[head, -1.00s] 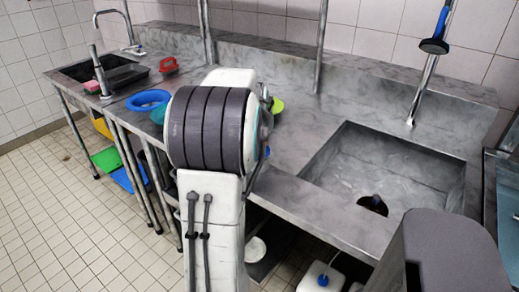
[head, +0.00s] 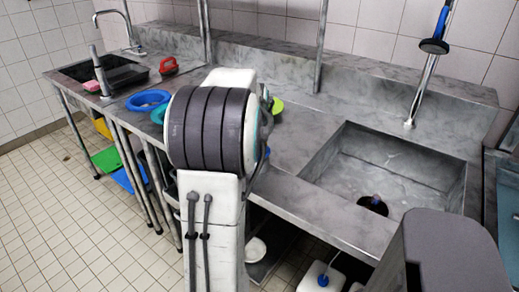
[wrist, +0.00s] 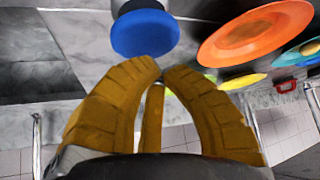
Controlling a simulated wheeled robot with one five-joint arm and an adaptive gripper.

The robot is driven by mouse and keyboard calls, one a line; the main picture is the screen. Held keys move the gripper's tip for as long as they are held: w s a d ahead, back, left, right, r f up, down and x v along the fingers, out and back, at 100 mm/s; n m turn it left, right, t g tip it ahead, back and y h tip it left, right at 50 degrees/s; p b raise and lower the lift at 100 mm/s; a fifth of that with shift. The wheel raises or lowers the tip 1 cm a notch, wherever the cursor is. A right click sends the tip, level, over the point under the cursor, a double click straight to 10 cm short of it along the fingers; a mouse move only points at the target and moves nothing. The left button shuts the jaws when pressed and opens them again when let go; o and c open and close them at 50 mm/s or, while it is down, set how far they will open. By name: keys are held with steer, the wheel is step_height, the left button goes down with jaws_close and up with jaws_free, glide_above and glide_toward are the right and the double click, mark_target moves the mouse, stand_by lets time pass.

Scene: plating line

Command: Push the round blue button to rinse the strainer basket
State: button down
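The round blue button (wrist: 145,33) shows at the top of the wrist view, on a dark round base. My gripper (wrist: 165,70) has yellow-brown fingers with their tips close together and nothing seen between them.
The large sink (head: 327,165) is at the right, with a blue-handled sprayer (head: 434,46) above it. Blue bowl (head: 148,101), red object (head: 168,66) and black tub (head: 122,74) stand at the left. An orange dish (wrist: 255,33) is near the fingers in the wrist view.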

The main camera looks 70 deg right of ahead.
steer(key=shift+f+b, duration=1.1)
steer(key=shift+f, duration=0.2)
stand_by(1.0)
steer(key=shift+r, duration=0.25)
steer(key=shift+r+p, duration=0.95)
steer(key=shift+r, duration=0.15)
steer(key=shift+r+p, duration=2)
steer(key=shift+r, duration=0.5)
